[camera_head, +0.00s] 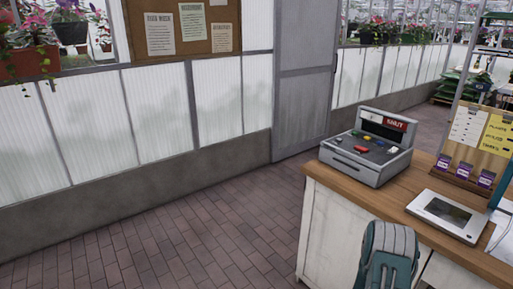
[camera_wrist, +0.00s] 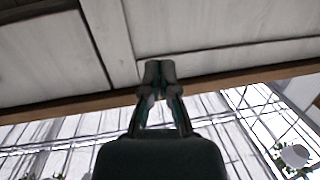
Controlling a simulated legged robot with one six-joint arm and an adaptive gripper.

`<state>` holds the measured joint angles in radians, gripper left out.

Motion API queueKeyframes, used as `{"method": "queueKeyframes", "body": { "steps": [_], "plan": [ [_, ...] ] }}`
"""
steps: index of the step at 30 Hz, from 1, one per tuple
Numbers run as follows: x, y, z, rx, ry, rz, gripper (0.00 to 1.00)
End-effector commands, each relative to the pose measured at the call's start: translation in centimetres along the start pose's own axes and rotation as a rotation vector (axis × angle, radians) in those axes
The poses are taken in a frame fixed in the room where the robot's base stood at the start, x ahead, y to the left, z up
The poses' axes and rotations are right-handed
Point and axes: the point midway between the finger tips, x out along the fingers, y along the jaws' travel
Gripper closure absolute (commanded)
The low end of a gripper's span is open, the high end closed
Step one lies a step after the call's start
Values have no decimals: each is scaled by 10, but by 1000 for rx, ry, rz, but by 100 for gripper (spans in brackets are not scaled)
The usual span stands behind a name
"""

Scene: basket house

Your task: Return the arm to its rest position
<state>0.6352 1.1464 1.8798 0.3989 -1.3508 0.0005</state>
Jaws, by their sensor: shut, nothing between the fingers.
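My gripper (camera_wrist: 160,72) shows in the wrist view with its two fingertips together and nothing between them. In that view its tips overlap the white wooden boards and brown edge of the counter; I cannot tell whether they touch. In the head view part of my arm (camera_head: 388,258) shows at the bottom, in front of the counter's white front (camera_head: 335,235). My gripper's fingers cannot be made out there.
The wooden counter top (camera_head: 335,182) carries a grey register-like box with coloured buttons (camera_head: 368,146), a flat white-framed screen (camera_head: 446,214) and a notice board (camera_head: 478,140). Brick floor (camera_head: 190,235) is clear left of the counter. A translucent panel wall (camera_head: 95,130) and grey door (camera_head: 302,80) stand behind.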

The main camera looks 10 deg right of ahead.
Motion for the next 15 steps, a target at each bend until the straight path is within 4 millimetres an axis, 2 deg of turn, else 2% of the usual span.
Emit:
{"method": "queueKeyframes", "body": {
  "steps": [1,8,11,15],
  "plan": [
    [0,-19,-21,10,-20,-34,100],
    [-21,-89,-88,24,-161,-184,100],
    [-38,-115,-116,20,-221,-249,100],
    [-71,-148,-153,2,-303,-340,100]
  ]
}}
